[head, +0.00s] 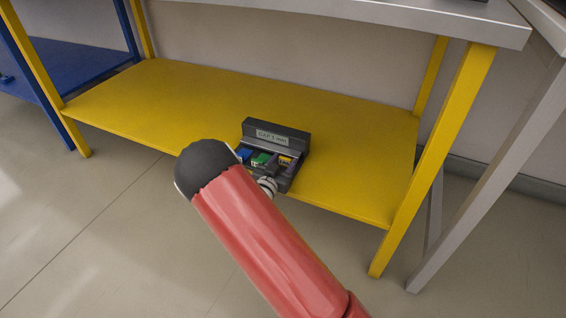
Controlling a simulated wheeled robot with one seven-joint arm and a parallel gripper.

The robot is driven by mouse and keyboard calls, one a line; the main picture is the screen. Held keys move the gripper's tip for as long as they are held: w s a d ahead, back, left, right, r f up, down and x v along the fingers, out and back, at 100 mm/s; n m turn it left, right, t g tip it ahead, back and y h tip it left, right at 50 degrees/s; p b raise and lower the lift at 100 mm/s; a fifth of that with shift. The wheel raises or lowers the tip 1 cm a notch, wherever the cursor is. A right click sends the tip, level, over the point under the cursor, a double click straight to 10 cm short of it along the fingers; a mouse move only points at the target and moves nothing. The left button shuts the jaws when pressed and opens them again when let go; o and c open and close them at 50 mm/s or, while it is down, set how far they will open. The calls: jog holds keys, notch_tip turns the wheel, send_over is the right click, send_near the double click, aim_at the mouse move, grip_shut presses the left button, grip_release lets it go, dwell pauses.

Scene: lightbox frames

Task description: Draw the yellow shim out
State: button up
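The yellow shim (285,160) shows as a small yellow patch at the right end of a row in a dark grey holder (290,134). The holder stands on the yellow lower shelf, near its front edge. A green shim (260,158) and a blue shim (244,155) sit to its left. My gripper (276,170) is at the front of the holder, close to the yellow shim. It is small, dark and partly hidden by my red arm. I cannot tell whether its fingers are open or touch the shim.
The yellow shelf (345,160) is otherwise bare to both sides of the holder. A grey tabletop (430,22) hangs above it. A yellow leg (440,150) stands at the right, with grey legs beyond it. The holder has a label (272,137).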

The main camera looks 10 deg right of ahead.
aim_at(284, 161)
grip_shut()
jog(key=v, duration=0.5)
jog(key=shift+o, duration=1.8)
grip_release()
jog(key=v, duration=0.8)
jog(key=shift+p, duration=0.35)
jog(key=shift+w, duration=0.1)
